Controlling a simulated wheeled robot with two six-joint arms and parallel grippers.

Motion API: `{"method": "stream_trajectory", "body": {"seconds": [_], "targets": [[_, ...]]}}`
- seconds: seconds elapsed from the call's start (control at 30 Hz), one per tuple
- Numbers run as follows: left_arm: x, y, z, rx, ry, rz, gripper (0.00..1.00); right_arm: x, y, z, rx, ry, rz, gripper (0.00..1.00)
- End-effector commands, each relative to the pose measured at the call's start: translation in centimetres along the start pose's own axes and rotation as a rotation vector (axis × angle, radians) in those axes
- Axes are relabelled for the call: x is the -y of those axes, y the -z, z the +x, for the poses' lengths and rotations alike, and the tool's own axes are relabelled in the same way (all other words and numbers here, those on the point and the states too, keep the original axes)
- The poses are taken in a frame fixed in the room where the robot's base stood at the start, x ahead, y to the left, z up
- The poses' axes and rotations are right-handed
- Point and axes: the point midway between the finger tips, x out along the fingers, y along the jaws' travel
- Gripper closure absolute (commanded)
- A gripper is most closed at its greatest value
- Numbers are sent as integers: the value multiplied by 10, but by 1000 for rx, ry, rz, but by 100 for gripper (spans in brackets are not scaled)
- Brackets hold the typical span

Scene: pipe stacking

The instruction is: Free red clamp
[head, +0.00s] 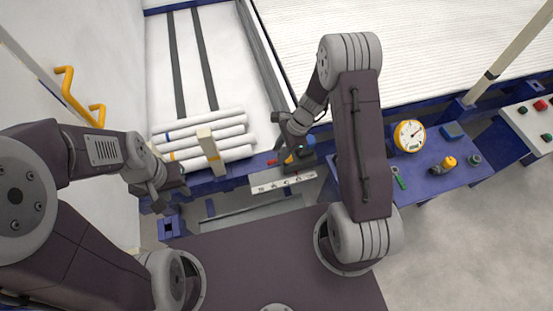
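My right gripper (289,148) points down over a small dark fixture (296,163) behind a pale labelled strip (284,183). The fixture carries blue and yellow parts. A tiny red spot (271,162) shows at its left side; I cannot tell whether it is the red clamp. My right gripper covers part of the fixture, and its fingers are too small to tell open from shut. My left gripper (165,196) is low at the left, near the front ends of the white pipes, with its fingers unclear.
Several white pipes (205,133) lie on a rack behind a beige post (210,150). Yellow handles (66,84) stick out at the left wall. A blue bench at right holds a yellow-rimmed gauge (409,136) and a green-handled tool (399,178). A button panel (530,120) stands farther right.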

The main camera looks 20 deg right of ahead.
Motion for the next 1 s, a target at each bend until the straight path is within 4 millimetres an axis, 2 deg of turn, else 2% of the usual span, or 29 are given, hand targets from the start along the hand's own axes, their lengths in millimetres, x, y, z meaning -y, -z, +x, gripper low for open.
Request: {"method": "stream_trajectory", "body": {"seconds": [0.03,0.2,0.5,0.63,1.0], "targets": [[0,-1,8,0,0,0,64,0,1,14,0,-2,0,65],[0,-2,14,0,0,0,64,0,0,32,-1,0,-1,65],[0,-1,14,0,0,0,64,0,0,34,0,1,-1,65],[0,-1,14,0,0,0,64,0,0,34,0,1,-1,100],[0,-1,14,0,0,0,64,0,0,34,0,1,-1,100]]}}
